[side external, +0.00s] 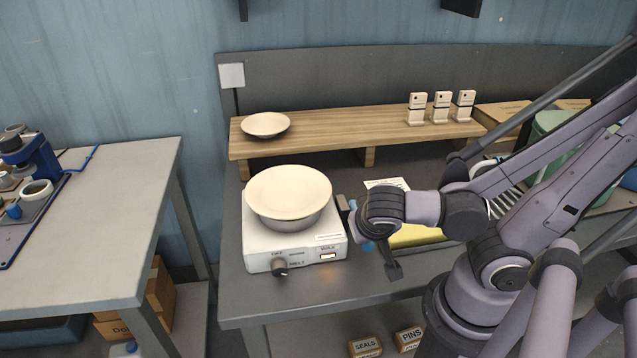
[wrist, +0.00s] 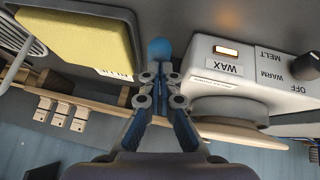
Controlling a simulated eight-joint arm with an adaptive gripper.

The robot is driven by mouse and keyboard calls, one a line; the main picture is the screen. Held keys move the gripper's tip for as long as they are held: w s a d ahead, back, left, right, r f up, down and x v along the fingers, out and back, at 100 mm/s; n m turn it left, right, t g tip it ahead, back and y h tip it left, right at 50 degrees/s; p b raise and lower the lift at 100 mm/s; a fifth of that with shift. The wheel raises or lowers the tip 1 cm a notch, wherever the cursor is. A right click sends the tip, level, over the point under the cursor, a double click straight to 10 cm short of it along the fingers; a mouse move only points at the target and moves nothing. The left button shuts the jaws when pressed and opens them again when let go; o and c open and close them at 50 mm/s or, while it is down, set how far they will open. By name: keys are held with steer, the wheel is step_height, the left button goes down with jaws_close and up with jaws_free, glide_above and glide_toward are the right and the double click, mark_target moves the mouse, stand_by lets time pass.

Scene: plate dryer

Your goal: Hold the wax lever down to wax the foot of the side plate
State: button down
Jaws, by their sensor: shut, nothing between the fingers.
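A white wax unit (side external: 296,247) stands on the bench; its WAX light is lit. A cream plate (side external: 289,190) sits level over the round pan on top, so its foot is hidden. In the wrist view, the unit (wrist: 235,72) is at the right, with the plate (wrist: 235,136) below it. The blue lever end (wrist: 160,50) is beside the unit's side, straight beyond my fingertips. My gripper (wrist: 157,76) is shut and empty, its tips at or very near the lever end; I cannot tell whether they touch. My gripper's fingers are mostly hidden in the side view.
A knob (side external: 281,267) marked OFF, WARM and MELT is on the unit's front. A yellow pad in a tray (side external: 418,236) lies to the right. Behind, a wooden shelf (side external: 340,132) holds another plate (side external: 265,124) and several small wooden stands. Bench in front is clear.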

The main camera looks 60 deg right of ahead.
mark_target(366, 248)
steer(key=shift+s+a+f, duration=0.1)
steer(key=shift+f, duration=0.75)
steer(key=shift+s+a+f, duration=0.1)
steer(key=shift+f, duration=0.85)
steer(key=s+a+f+v, duration=0.1)
steer(key=a+v, duration=0.1)
steer(key=v, duration=1)
steer(key=shift+s+a, duration=0.15)
steer(key=shift+s, duration=0.2)
steer(key=shift+f, duration=0.15)
steer(key=w+d+f, duration=0.4)
steer(key=w+d, duration=0.1)
steer(key=d, duration=0.2)
stand_by(0.6)
steer(key=shift+w+f, duration=0.1)
steer(key=shift+f, duration=0.05)
